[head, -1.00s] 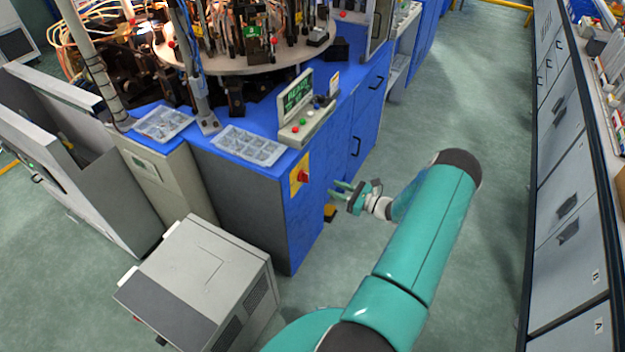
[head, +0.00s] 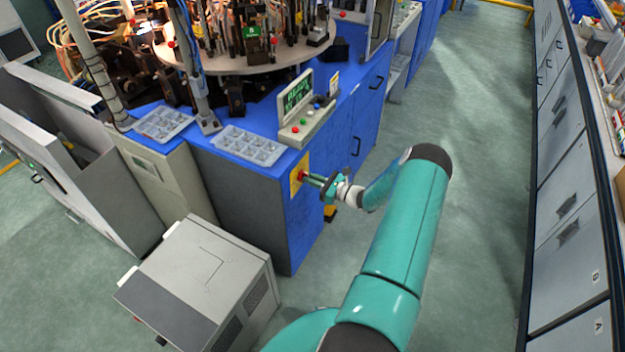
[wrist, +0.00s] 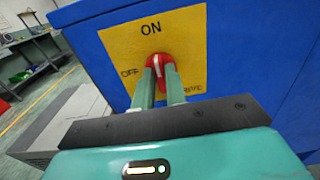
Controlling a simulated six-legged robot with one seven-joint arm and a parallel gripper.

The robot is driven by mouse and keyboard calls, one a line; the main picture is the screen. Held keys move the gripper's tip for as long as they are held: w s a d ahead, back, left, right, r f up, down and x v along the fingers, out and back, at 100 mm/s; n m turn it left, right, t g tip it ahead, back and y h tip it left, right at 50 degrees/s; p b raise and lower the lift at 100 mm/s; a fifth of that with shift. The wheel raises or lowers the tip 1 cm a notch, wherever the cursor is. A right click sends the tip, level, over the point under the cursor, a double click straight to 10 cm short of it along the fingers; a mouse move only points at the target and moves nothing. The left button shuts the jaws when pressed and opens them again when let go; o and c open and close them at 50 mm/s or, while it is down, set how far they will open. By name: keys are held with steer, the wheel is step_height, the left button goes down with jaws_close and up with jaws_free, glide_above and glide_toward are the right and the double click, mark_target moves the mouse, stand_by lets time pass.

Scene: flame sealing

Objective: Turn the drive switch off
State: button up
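The drive switch is a red knob (wrist: 170,75) with a white line, on a yellow plate (wrist: 190,35) marked ON at the top, OFF at left and a partly hidden word at lower right. The white line points up, roughly toward ON. In the head view the red knob (head: 303,176) sits on the side of the blue cabinet. My gripper (wrist: 159,75) is at the knob, with one finger on either side of its white line, partly covering it. The fingers are a little apart; whether they press on the knob I cannot tell. My gripper (head: 312,178) also reaches the plate in the head view.
The blue cabinet (head: 340,165) carries a small control panel (head: 305,125) with buttons and a parts tray (head: 248,146). A grey box (head: 210,280) stands on the floor at lower left. Grey drawers (head: 565,200) line the right; floor between is open.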

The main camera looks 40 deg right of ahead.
jaws_close()
steer(key=n, duration=1.7)
steer(key=shift+s+a+f+n, duration=0.15)
steer(key=shift+f+n, duration=0.15)
steer(key=shift+n, duration=0.1)
stand_by(0.4)
steer(key=o, duration=0.5)
jaws_free()
